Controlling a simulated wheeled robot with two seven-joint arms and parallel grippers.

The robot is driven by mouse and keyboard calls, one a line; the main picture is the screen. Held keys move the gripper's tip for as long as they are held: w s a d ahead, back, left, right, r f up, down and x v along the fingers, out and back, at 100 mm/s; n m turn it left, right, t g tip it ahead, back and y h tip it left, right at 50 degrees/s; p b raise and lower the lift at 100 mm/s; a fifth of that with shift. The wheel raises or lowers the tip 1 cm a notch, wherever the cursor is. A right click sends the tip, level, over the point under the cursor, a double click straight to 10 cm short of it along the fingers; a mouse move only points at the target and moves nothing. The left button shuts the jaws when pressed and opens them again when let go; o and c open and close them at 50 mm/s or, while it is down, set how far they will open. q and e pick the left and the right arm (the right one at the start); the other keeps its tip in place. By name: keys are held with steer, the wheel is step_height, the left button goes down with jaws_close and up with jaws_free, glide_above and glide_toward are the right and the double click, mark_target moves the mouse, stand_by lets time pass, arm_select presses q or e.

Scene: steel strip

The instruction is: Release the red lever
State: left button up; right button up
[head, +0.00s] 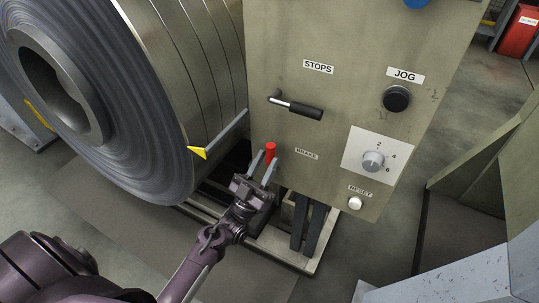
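The red lever (271,152) stands upright at the lower left of the control panel, left of the BRAKE label (306,154). My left gripper (268,158) comes from below, with its two grey fingers apart and the red lever between their tips. I cannot tell whether the fingers press on the lever or stand clear of it. The lower part of the lever is hidden behind the fingers. My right gripper is not in view.
The panel (345,45) carries a black STOPS handle (305,110), a black JOG knob (396,98), a grey dial (373,161) and a white RESET button (355,203). A large steel coil (150,100) and a yellow-tipped arm (198,152) stand close left of my gripper.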

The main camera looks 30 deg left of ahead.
arm_select(q)
steer(key=v, duration=0.5)
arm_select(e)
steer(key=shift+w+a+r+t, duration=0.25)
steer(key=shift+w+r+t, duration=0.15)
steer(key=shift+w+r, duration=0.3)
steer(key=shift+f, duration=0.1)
